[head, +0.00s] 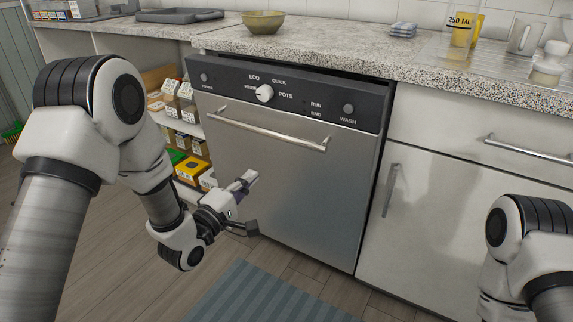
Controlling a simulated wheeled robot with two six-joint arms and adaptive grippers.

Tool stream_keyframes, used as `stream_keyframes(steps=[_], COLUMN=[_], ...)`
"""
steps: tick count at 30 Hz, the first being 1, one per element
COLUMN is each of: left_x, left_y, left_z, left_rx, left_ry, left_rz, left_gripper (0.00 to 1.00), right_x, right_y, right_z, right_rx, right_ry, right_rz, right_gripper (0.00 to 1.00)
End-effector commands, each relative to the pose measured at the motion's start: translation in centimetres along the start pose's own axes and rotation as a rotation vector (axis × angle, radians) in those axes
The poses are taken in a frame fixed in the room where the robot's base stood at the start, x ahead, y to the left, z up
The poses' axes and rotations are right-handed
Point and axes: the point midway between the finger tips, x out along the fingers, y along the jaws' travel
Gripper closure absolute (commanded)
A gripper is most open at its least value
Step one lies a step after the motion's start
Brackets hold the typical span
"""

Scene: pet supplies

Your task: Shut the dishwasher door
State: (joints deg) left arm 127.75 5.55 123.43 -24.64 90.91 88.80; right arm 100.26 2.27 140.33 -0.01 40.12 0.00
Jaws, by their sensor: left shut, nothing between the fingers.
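The dishwasher (290,150) stands under the counter, with a grey steel door, a bar handle (265,128) and a dark control panel (322,97) along its top. The door is upright or nearly so. A dark gap shows between its top edge and the counter, and I cannot tell whether it is fully closed. My left gripper (251,178) is shut and empty, low in front of the door's left half and below the handle. I cannot tell whether it touches the door. Only part of my right arm shows at the lower right; its gripper is out of view.
Open shelves with several boxes (190,167) lie left of the dishwasher. A white cabinet (440,215) with bar handles adjoins on the right. A bowl (263,22), tray (180,15), folded cloth (403,30) and yellow measuring cup (466,29) stand on the counter. A blue striped mat (255,295) lies on the floor.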

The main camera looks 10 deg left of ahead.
Motion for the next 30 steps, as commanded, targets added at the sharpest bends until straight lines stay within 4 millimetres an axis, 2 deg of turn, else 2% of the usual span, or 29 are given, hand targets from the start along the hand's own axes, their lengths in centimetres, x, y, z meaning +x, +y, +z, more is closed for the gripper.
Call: stream_keyframes(steps=[5,18,24,30], left_x=[2.6,11.8,13.6,13.7], left_y=[0.2,0.1,0.3,0.4], left_z=[0.1,0.0,0.0,0.0], left_rx=[0.006,0.004,0.003,0.002], left_ry=[-0.002,0.0,0.001,0.001], left_rz=[0.004,0.004,0.001,0.001], left_gripper=[1.0,1.0,1.0,1.0], right_x=[0.6,3.5,3.9,3.8], right_y=[0.0,0.0,0.0,0.0], right_z=[0.0,0.0,0.0,0.0], right_rx=[0.0,0.0,0.0,0.0], right_ry=[0.0,-0.001,-0.001,-0.001], right_rz=[0.0,0.0,0.0,0.0], right_gripper=[0.6,0.6,0.6,0.6])
